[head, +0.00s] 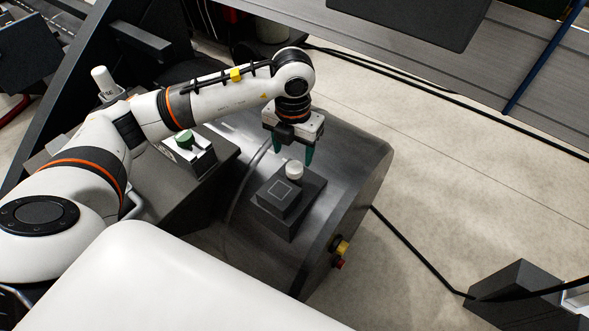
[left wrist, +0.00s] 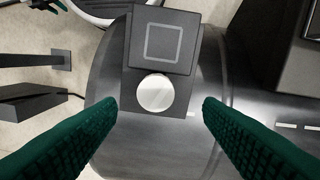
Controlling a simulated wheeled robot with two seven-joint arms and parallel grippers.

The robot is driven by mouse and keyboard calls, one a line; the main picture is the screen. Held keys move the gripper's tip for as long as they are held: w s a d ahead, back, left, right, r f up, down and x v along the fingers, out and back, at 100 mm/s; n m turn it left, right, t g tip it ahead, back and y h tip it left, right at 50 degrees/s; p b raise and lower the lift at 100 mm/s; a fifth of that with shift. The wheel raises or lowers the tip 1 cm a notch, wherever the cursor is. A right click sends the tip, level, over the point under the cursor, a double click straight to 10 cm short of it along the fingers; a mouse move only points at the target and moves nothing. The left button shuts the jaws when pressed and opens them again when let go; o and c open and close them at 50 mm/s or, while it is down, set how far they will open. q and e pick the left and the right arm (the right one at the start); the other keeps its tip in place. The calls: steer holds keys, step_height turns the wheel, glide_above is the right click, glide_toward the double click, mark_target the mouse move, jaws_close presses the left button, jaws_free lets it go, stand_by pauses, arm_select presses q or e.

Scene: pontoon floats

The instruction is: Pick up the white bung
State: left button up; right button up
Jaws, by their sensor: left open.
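The white bung (head: 294,170) is a short round white piece on a dark grey block (head: 284,214) on top of the dark metal float. In the left wrist view the bung (left wrist: 155,93) shows as a white disc just below a raised part with a pale square outline. My left gripper (head: 293,158) points down over the bung, its green fingers apart and nothing between them. In the left wrist view the open fingers (left wrist: 161,103) stand on either side of the bung, clear of it. My right gripper does not show clearly in the head view.
The rounded dark metal float (head: 352,160) carries the block. Left of it, a white-and-dark fixture with a green round piece (head: 184,138) stands on a grey surface. A yellow and red button (head: 341,247) sits on the float's near end. Concrete floor lies open at right, crossed by a black cable.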

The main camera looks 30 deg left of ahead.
mark_target(295, 166)
arm_select(q)
steer(key=f, duration=0.5)
steer(key=shift+d+f, duration=0.1)
steer(key=shift+d, duration=0.1)
steer(key=c, duration=1.1)
steer(key=shift+o, duration=0.2)
